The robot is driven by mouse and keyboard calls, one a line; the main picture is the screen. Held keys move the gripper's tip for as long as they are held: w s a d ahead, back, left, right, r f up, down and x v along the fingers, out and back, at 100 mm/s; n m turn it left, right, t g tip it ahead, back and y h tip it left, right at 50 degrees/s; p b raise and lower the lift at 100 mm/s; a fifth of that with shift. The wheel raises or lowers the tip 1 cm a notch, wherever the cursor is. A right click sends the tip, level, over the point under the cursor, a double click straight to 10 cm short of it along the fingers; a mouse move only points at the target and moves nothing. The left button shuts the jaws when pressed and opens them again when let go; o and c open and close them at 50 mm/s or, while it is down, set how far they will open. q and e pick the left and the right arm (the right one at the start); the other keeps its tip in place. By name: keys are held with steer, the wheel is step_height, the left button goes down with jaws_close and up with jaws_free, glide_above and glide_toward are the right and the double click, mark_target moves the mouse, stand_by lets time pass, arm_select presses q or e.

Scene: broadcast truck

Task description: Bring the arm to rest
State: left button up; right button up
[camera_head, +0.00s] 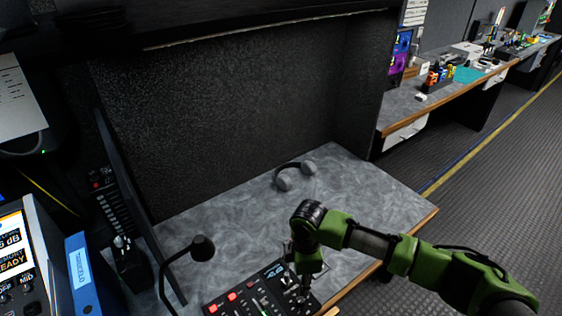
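My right arm, green and black, reaches in from the lower right over the grey desk (372,205). Its wrist bends down, and my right gripper (303,290) points down at the right part of a black control panel (255,297) with red and white buttons. The gripper is small and dark against the panel. I cannot tell whether its fingers are open or shut, or whether they touch the panel. My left gripper is not in view.
Grey headphones (294,175) lie on the desk near the back wall. A gooseneck microphone (202,248) stands left of the panel. A blue binder (82,275) and a lit display unit (14,250) are at far left. Another cluttered desk (405,106) is at upper right.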

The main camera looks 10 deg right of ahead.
steer(key=s+a+r+m+t+y, duration=0.15)
steer(key=s+a+m+y, duration=0.3)
steer(key=s+a, duration=0.55)
steer(key=s+d+r+m+t+h, duration=0.1)
steer(key=s+d+m+h, duration=0.1)
steer(key=s+d+m, duration=0.6)
steer(key=s+d+m+t+h, duration=0.1)
steer(key=s+d+m+h, duration=0.2)
steer(key=d, duration=0.9)
step_height(320, 180, down, 28)
steer(key=s+g+b, duration=0.1)
steer(key=s+b, duration=0.1)
steer(key=b, duration=0.1)
steer(key=s+d+f+b, duration=0.1)
steer(key=s+f, duration=0.7)
steer(key=f, duration=0.2)
steer(key=s+d+f+g+b, duration=0.1)
steer(key=s+f+b, duration=0.1)
steer(key=s+f, duration=0.7)
steer(key=shift+s+d+f, duration=0.25)
steer(key=shift+f, duration=0.25)
